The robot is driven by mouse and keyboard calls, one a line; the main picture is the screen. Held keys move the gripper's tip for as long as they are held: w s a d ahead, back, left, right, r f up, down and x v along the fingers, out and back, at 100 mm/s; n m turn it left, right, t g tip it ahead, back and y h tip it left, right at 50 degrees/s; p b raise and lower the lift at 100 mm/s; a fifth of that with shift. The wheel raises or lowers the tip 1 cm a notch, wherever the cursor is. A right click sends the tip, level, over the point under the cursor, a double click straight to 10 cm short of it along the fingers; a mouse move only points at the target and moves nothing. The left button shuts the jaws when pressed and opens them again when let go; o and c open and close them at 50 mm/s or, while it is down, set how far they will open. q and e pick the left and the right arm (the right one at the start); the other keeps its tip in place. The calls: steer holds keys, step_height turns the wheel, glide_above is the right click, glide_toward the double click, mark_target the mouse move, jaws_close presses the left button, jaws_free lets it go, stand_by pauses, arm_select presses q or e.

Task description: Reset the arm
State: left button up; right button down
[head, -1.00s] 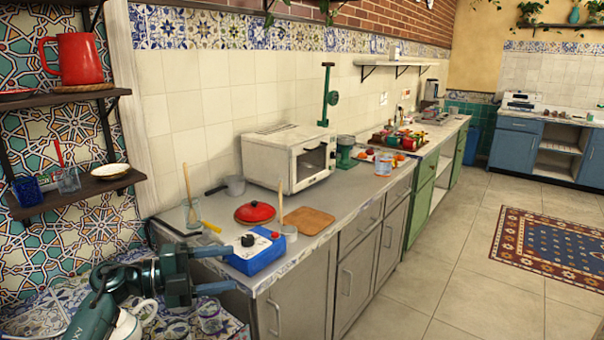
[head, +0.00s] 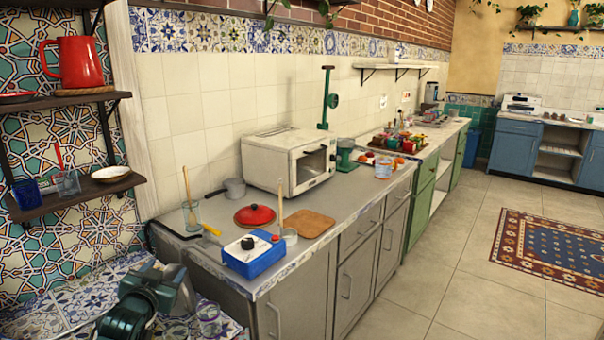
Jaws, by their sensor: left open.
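My left gripper (head: 160,292) is at the lower left of the head view, over the patterned tile surface (head: 60,300). It is seen foreshortened, its parts dark green. It is open, and I see nothing held in it. It is apart from the grey counter to its right. Its body hides part of the tiled surface behind it. My right gripper is not in view.
A small glass (head: 209,320) stands just right of my left gripper. The counter holds a blue box (head: 254,254), a red lid (head: 254,215), a wooden board (head: 306,223) and a white toaster oven (head: 290,160). Shelves (head: 75,195) hang at left.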

arm_select(q)
steer(key=s+d+f+g+h, duration=0.1)
steer(key=s+d+f, duration=0.3)
steer(key=s+f, duration=0.2)
steer(key=s+d+f+g+h, duration=0.1)
steer(key=s+d+f, duration=0.4)
steer(key=s, duration=0.6)
steer(key=s+d+f+g+h, duration=0.1)
steer(key=s+d+f+g, duration=0.1)
steer(key=s+d+f, duration=0.3)
steer(key=s+f, duration=0.2)
steer(key=s, duration=0.2)
steer(key=shift+h, duration=0.3)
steer(key=shift+g+h, duration=0.3)
steer(key=shift+g, duration=0.5)
steer(key=s+d, duration=0.1)
steer(key=s, duration=0.2)
steer(key=s+d, duration=0.1)
steer(key=s, duration=0.2)
steer(key=s+d+f, duration=0.1)
steer(key=s, duration=0.2)
steer(key=shift+s+d, duration=0.2)
steer(key=shift+s, duration=0.1)
steer(key=shift+c, duration=0.3)
